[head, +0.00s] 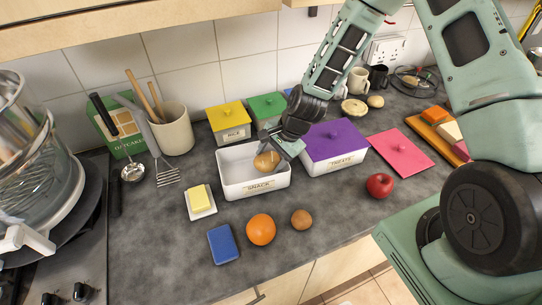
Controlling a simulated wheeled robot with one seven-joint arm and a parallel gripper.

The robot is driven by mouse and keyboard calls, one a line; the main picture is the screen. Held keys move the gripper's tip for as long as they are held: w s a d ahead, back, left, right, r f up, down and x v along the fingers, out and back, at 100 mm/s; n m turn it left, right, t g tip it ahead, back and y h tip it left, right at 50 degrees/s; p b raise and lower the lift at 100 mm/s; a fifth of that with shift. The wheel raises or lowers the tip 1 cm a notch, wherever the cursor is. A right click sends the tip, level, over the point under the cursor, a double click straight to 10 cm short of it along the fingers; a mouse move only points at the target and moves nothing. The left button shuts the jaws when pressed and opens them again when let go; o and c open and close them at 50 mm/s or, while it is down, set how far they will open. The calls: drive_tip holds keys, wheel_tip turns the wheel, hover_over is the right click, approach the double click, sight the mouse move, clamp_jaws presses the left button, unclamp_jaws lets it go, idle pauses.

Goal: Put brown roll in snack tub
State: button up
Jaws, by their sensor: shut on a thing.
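The snack tub (238,188) is a white open box with a "SNACK" label on its front, in the middle of the counter in the head view. My gripper (277,156) reaches in from the upper right and is shut on the brown roll (264,162). The roll is rounded and tan-brown, partly covered by the fingers. It shows within the tub's outline, toward its back right. I cannot tell whether it touches the tub's floor.
A purple-lidded tub (330,140) stands close on the right; yellow-lidded (229,117) and green-lidded (266,107) tubs stand behind. A butter dish (201,205), blue sponge (223,244), orange (261,229), small brown round thing (301,219) and red apple (380,185) lie in front.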

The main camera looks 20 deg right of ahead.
drive_tip(key=shift+f+b, duration=0.85)
drive_tip(key=shift+f, duration=0.4)
drive_tip(key=o, duration=1.2)
drive_tip(key=shift+r+p, duration=4.55)
drive_tip(key=shift+r, duration=1.5)
drive_tip(key=shift+a, duration=0.1)
